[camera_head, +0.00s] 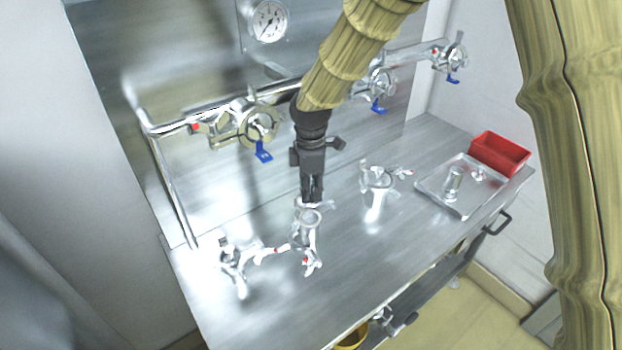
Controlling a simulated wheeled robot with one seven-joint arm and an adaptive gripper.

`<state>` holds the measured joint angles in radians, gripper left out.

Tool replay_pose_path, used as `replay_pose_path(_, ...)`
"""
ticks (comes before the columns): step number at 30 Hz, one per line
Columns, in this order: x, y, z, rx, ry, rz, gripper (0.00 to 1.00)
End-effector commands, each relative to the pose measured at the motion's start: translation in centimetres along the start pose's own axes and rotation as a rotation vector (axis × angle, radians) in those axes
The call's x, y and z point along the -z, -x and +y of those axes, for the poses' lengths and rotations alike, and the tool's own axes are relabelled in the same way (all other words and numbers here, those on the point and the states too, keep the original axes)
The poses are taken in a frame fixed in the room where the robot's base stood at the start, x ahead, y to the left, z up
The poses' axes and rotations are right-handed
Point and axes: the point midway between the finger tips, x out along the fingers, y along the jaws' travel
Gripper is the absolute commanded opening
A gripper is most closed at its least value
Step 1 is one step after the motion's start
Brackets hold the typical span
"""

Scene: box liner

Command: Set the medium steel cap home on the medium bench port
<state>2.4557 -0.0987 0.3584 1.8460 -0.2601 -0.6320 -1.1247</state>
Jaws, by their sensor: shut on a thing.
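My gripper (312,197) points down over the bench, its dark fingers closed on a shiny steel piece, apparently the medium steel cap (303,203). The cap is mostly hidden by the fingers and blends with the steel below. Directly under it stands a bench port (311,218) with a clamp hanging open at its front, a red tip low on it. This port stands between two others, and I take it as the medium one. I cannot tell whether the cap touches its rim or hovers just above.
Another port with an open clamp (236,258) stands at the left, and one (378,180) at the right. A metal tray (437,191) holds steel parts beside a red bin (500,153). Pipes with blue-handled valves (263,151) run along the back panel, under a gauge (268,21).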

Motion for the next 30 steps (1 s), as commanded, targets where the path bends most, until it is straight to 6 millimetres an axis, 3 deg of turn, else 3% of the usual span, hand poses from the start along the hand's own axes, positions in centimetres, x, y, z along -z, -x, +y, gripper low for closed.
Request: replay_pose_path(30, 0.0, -5.8, 0.2, 0.003, 0.000, 0.000, 0.00)
